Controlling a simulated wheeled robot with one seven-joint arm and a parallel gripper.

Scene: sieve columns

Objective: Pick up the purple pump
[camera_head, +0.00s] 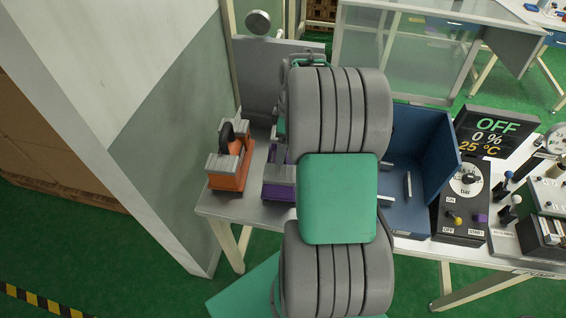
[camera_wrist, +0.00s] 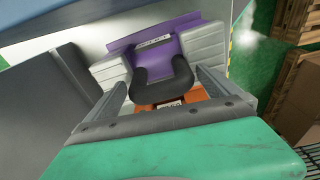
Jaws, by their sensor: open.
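The purple pump (camera_head: 279,180) stands on the table in the head view, partly hidden behind my arm. In the wrist view its purple base (camera_wrist: 155,42), with a white label, lies beyond the fingers, with grey ribbed blocks at both sides. A black arched handle (camera_wrist: 160,84) shows between the fingers and looks like the purple pump's. My gripper (camera_wrist: 163,88) is open, one finger on each side of this handle; I cannot tell whether they touch it. In the head view my arm hides the gripper. An orange pump (camera_head: 229,170) stands left of the purple one; orange also shows below the handle (camera_wrist: 183,99).
A blue open bin (camera_head: 431,155) stands right of my arm, with a control box (camera_head: 466,200) and a display reading OFF (camera_head: 497,130) beyond. A grey panel (camera_head: 262,80) stands behind the pumps. A wall (camera_head: 150,110) is close to the table's left end.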

